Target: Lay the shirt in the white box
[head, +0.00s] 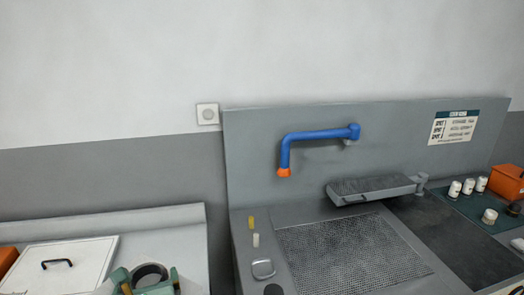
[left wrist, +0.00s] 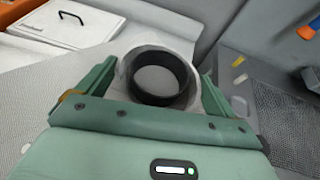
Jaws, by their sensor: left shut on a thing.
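My left gripper (head: 147,280) shows at the bottom edge of the head view, green, over the pale counter at the left. In the left wrist view its two green fingers (left wrist: 155,88) stand on either side of a pale grey thing with a thick dark ring, and it is shut on this. The thing looks like the shirt (left wrist: 128,68), with the ring as its collar, but its full shape is hidden. The white box (head: 90,260) is left of the gripper, with a flat white top and a black handle; it also shows in the left wrist view (left wrist: 100,22). My right gripper is not in view.
An orange thing (head: 7,258) stands left of the box. To the right is a grey spotting station with a perforated plate (head: 350,255), a blue arm (head: 315,136) and a narrow ledge (head: 370,188). Several small white containers (head: 468,186) stand far right. A raised edge backs the left counter.

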